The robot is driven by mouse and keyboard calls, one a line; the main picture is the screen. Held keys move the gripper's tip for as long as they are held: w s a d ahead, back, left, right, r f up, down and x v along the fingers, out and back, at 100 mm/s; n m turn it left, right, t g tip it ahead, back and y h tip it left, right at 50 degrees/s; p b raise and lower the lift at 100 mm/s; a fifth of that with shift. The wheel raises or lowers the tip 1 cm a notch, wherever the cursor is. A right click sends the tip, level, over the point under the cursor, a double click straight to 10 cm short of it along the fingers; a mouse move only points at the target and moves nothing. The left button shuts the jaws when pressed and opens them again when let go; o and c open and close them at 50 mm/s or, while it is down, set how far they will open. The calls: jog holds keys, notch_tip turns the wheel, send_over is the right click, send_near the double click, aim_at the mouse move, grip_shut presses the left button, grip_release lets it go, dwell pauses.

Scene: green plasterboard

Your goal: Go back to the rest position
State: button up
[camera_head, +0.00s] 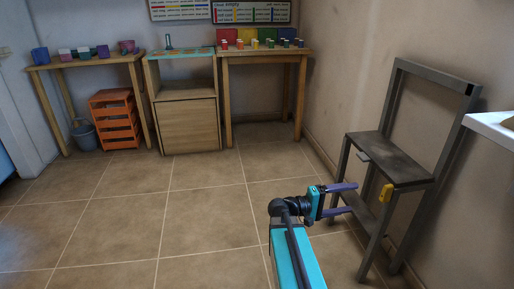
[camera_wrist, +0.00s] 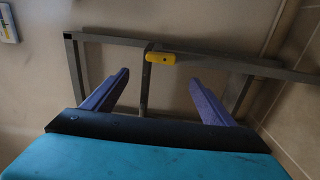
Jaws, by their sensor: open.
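My gripper (camera_head: 346,198) has two purple fingers and a teal body, and it points to the right over the tiled floor. The fingers are spread apart with nothing between them. In the wrist view my gripper (camera_wrist: 155,98) is open, with a dark metal stand beyond it. The dark grey stand (camera_head: 398,165) is on the right, with a shelf and a tall frame.
A wooden cabinet (camera_head: 188,124) stands at the back between a left table (camera_head: 88,62) and a right table (camera_head: 264,54) bearing small coloured items. An orange crate (camera_head: 115,118) and a bucket (camera_head: 84,134) are under the left table. A white ledge (camera_head: 490,127) juts in at right. The middle floor is clear.

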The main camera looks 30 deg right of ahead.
jog(key=shift+r, duration=0.1)
jog(key=w+a+f+n+t+y+p, duration=0.1)
jog(key=a+n+p, duration=0.1)
jog(key=a+p, duration=0.45)
jog(key=w+a+f+n+t+y+p, duration=0.1)
jog(key=w+a+n+t+p, duration=0.1)
jog(key=a+p, duration=0.45)
jog(key=s+a+f+g+y+p, duration=0.1)
jog(key=s+a+f+y+p, duration=0.4)
jog(key=a, duration=0.6)
jog(key=s+a+f+g+y+p, duration=0.1)
jog(key=s+a+f+y+p, duration=0.3)
jog(key=a, duration=0.7)
jog(key=s+a+f+y+p, duration=0.5)
jog(key=s+a+f, duration=0.3)
jog(key=a, duration=0.3)
jog(key=shift+s+a+g+y+p, duration=0.35)
jog(key=shift+s+y, duration=0.25)
jog(key=shift+s, duration=0.25)
jog(key=shift+f, duration=0.1)
